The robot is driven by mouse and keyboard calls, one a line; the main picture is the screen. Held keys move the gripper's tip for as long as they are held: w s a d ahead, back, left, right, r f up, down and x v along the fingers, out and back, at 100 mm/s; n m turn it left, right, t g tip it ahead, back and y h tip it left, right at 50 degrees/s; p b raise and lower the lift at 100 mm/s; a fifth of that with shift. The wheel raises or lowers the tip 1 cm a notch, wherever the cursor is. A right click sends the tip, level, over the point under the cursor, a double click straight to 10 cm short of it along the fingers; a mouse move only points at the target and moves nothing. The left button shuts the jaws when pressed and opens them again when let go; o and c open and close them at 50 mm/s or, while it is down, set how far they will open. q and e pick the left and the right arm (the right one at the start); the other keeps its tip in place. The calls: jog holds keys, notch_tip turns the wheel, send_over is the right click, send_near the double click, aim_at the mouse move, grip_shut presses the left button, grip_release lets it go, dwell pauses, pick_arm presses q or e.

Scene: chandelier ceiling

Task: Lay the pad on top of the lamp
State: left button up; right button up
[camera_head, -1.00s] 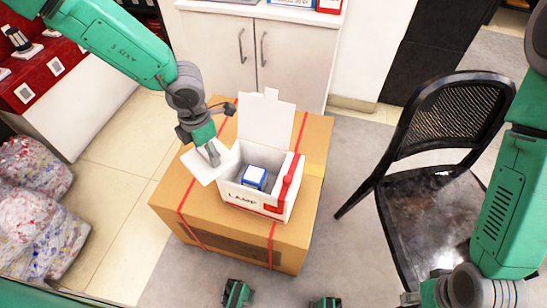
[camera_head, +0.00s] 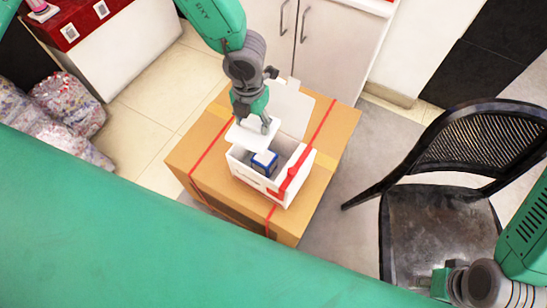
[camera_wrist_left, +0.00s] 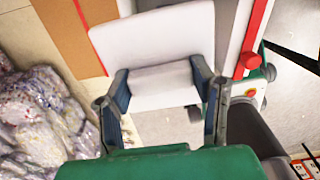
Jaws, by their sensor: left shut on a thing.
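The white pad (camera_head: 243,133) is a flat square sheet with a raised block, held by my left gripper (camera_head: 262,126). In the left wrist view, the fingers of my left gripper (camera_wrist_left: 160,80) close on the block, and the pad (camera_wrist_left: 150,38) extends beyond them. The lamp (camera_head: 264,161) is a small blue and white box inside an open white carton (camera_head: 243,171). The pad is over the carton's back left part, just behind the lamp; the gap beneath it cannot be judged. My right gripper (camera_head: 441,283) is at the lower right, its fingers unclear.
The white carton stands on a brown cardboard box (camera_head: 335,135) with red straps. Its white back flap (camera_head: 292,108) stands up. A black chair (camera_head: 435,225) is at the right. White cabinets (camera_head: 330,45) are behind, and patterned bags (camera_head: 70,105) lie at the left.

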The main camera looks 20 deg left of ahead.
pick_arm(q)
jog(key=shift+d+f+b, duration=0.65)
jog(key=shift+d+f, duration=0.1)
jog(key=shift+f, duration=0.2)
jog(key=shift+d, duration=0.3)
jog(key=shift+a, duration=0.15)
jog(key=o, duration=0.9)
jog(key=shift+a+f, duration=0.15)
jog(key=shift+a, duration=0.7)
jog(key=shift+d, duration=0.4)
jog(key=r, duration=0.4)
jog(key=shift+w+d, duration=0.1)
jog(key=shift+d, duration=0.2)
jog(key=r, duration=0.2)
jog(key=a+r, duration=0.1)
jog(key=r, duration=0.1)
jog(key=a+r, duration=0.1)
jog(key=r, duration=0.1)
jog(key=shift+r, duration=0.5)
jog(key=shift+d+r, duration=0.15)
jog(key=shift+r, duration=0.1)
jog(key=shift+d+r, duration=0.2)
jog(key=shift+d, duration=0.3)
pick_arm(e)
jog(key=f, duration=0.1)
jog(key=d+f, duration=0.1)
jog(key=shift+d+f, duration=0.3)
jog(key=shift+f, duration=0.1)
